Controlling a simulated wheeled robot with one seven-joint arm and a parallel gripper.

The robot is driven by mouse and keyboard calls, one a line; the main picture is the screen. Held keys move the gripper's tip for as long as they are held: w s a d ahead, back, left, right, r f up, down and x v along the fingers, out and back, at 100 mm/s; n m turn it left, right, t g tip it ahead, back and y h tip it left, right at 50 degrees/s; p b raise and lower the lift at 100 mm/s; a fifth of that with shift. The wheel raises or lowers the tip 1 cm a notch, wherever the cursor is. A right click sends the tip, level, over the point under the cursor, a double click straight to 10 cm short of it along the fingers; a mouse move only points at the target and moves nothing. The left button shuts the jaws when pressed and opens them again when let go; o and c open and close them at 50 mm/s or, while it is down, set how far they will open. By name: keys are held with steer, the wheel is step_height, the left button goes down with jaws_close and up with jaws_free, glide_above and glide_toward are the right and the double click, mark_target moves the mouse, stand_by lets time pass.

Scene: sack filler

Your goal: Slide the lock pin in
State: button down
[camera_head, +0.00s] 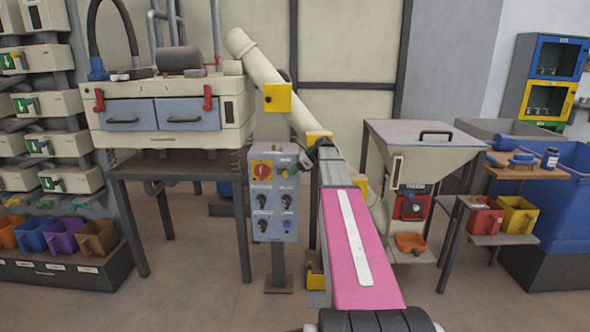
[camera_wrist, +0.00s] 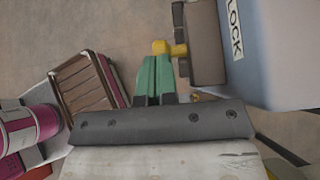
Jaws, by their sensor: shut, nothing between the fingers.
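In the wrist view my gripper (camera_wrist: 154,64) has green fingers that are closed together with nothing between them. A yellow knob (camera_wrist: 170,48), which looks like the head of the lock pin, is just beyond the fingertips. It sits at the left side of a dark brown block (camera_wrist: 207,43). I cannot tell whether the fingertips touch the knob. The block lies against a pale blue-grey panel with a white LOCK label (camera_wrist: 234,28). The pin's shaft is not clearly visible. I cannot make out the pin or my fingers in the head view.
A slatted brown piece (camera_wrist: 85,80) lies left of my fingers in the wrist view. In the head view a control box (camera_head: 273,197) stands left of my pink arm, and a grey hopper (camera_head: 421,150) stands right. A sifter cabinet (camera_head: 170,112) is at the left. Floor shows between them.

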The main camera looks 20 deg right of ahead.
mark_target(284, 172)
steer(key=shift+w+a, duration=0.3)
steer(key=shift+a, duration=0.55)
steer(key=shift+w+a, duration=0.25)
steer(key=shift+a, duration=0.55)
steer(key=v, duration=1.4)
steer(key=shift+d, duration=0.15)
